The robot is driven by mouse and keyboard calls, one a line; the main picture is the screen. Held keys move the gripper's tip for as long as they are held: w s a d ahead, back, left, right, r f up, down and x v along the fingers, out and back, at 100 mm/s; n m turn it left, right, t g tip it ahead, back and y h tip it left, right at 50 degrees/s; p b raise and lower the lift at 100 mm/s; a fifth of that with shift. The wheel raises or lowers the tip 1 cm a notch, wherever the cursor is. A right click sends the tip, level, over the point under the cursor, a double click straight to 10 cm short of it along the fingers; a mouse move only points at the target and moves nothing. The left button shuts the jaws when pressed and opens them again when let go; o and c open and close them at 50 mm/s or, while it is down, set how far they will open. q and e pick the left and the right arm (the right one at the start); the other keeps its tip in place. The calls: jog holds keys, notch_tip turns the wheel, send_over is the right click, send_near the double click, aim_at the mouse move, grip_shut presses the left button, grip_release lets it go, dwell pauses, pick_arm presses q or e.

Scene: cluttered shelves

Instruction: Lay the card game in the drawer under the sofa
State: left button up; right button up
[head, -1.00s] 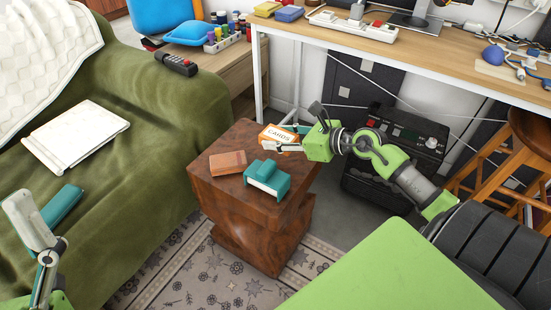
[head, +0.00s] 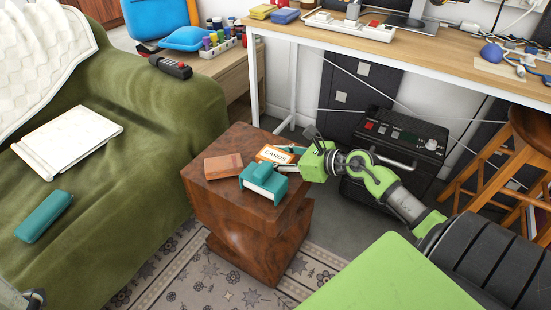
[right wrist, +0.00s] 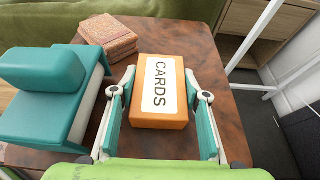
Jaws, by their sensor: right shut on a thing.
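The card game is an orange box with a white "CARDS" label (head: 275,154), at the back right of the wooden side table's top (head: 228,190). It also shows in the right wrist view (right wrist: 160,92), between the teal fingers. My right gripper (head: 287,156) is shut on its two sides; whether the box touches the tabletop I cannot tell. The green sofa (head: 110,215) fills the left of the head view; no drawer shows under it. A bit of my left arm, probably its gripper (head: 36,297), shows at the bottom left corner, mostly out of frame.
A teal block-like object (head: 262,181) stands on the table close in front of the box, with a brown book (head: 223,166) to the left. A teal case (head: 44,217) and white book (head: 67,140) lie on the sofa. A black amplifier (head: 400,140) stands behind my right arm.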

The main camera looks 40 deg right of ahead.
jog(key=shift+f, duration=0.2)
jog(key=o, duration=1.2)
jog(key=shift+c, duration=0.2)
